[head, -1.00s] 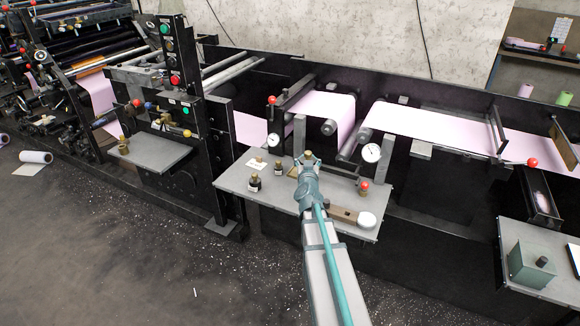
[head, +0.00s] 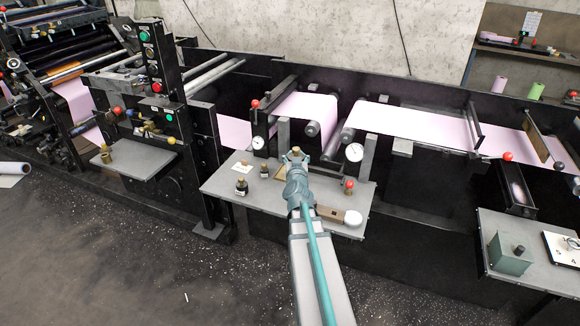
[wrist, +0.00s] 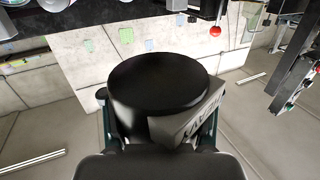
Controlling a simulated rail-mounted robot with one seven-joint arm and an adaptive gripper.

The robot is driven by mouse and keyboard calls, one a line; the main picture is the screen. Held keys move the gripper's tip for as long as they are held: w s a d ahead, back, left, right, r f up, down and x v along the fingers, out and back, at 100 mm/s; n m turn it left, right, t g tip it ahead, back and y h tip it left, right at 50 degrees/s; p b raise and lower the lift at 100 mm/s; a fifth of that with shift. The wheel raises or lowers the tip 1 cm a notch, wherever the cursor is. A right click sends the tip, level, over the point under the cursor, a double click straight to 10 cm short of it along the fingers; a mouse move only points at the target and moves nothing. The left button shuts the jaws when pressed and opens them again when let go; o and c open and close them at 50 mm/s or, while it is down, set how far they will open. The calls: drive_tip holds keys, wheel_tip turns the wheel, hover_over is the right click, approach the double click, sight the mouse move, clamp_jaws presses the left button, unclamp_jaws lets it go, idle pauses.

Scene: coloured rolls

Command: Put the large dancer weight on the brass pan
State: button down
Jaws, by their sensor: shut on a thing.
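My gripper (head: 296,155) is over the grey shelf of the press, seen from behind in the head view. In the wrist view it is shut on a dark round weight (wrist: 158,82) with a flat black face and a pale lettered label on its side. In the head view my gripper and arm mostly hide this weight; a brass-coloured bit shows at the fingers. A tan, brass-like piece (head: 280,173), possibly the brass pan, shows just left of my wrist, partly hidden. Two small dark weights with brass tops, one nearer (head: 242,187) and one farther (head: 264,171), stand to the left.
The grey shelf (head: 218,184) also holds a red-topped brass piece (head: 348,187) and a brown block with a white round end (head: 352,217) at right. Two dials (head: 258,143) (head: 354,152) and upright posts stand behind. A separate table with a green box (head: 510,252) is at far right.

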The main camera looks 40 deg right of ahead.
drive_tip(key=w+d+f+b, duration=0.1)
drive_tip(key=w+f, duration=0.1)
drive_tip(key=w, duration=0.1)
drive_tip(key=w+d+f+b, duration=0.1)
drive_tip(key=w+d+f, duration=0.1)
drive_tip(key=w+f, duration=0.1)
drive_tip(key=w+d+f+b, duration=0.1)
drive_tip(key=w+d+f, duration=0.1)
drive_tip(key=w, duration=0.2)
drive_tip(key=shift+w+d+f+b, duration=0.2)
drive_tip(key=shift+d+f+b, duration=0.05)
drive_tip(key=shift+f+b, duration=0.1)
drive_tip(key=shift+w+d+f, duration=0.25)
drive_tip(key=shift+w+f, duration=0.2)
drive_tip(key=shift+f, duration=0.15)
drive_tip(key=f, duration=0.1)
drive_tip(key=f+b, duration=0.1)
drive_tip(key=shift+w+d+f, duration=0.15)
drive_tip(key=shift+w+f, duration=0.1)
drive_tip(key=shift+f, duration=0.15)
drive_tip(key=shift+f+b, duration=0.35)
drive_tip(key=shift+f, duration=0.05)
drive_tip(key=shift+f, duration=0.15)
drive_tip(key=shift+c, duration=1.4)
unclamp_jaws()
